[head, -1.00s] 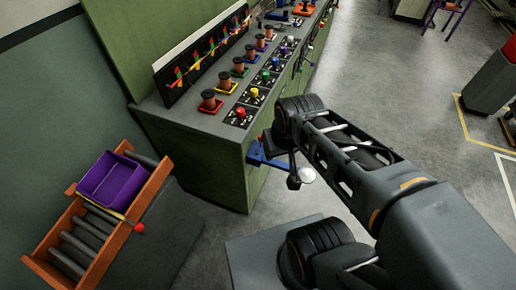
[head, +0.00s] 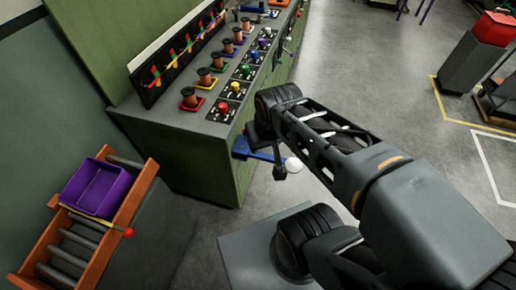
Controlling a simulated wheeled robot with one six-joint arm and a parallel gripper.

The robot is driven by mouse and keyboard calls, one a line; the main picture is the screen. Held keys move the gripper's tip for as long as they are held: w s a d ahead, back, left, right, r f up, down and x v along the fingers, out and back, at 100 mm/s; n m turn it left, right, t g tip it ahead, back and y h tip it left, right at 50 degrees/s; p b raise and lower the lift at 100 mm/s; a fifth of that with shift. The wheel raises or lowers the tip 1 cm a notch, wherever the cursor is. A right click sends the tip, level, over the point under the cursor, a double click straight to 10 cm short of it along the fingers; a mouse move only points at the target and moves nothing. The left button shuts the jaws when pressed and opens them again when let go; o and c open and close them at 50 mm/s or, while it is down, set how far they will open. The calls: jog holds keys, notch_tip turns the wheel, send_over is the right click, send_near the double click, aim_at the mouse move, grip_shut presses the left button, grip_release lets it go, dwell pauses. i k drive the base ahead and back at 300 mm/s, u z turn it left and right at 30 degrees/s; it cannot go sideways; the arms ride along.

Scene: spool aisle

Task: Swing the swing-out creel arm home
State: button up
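The swing-out creel arm (head: 262,156) is a blue bar at the near end of the green cabinet. It sticks out from the cabinet's side to the right, below the worktop, and a white ball knob (head: 293,164) shows at its outer end. My gripper (head: 280,173) is dark and small in the view, beside the bar's outer part and just left of the knob. My own wrist hides part of the bar's surroundings. I cannot tell whether the gripper touches the bar or whether its fingers are open or shut.
The green cabinet (head: 205,165) carries a row of copper spools (head: 190,96) and coloured knobs. A purple bin (head: 97,187) sits on an orange roller rack (head: 130,215) at left. A red box on a grey stand (head: 467,67) is far right. Grey floor between is clear.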

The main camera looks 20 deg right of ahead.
aim_at(293, 166)
jog(key=z, duration=1.8)
jog(key=k, duration=1.2)
jog(key=u, duration=1.8)
jog(key=i, duration=0.5)
jog(key=u, duration=0.05)
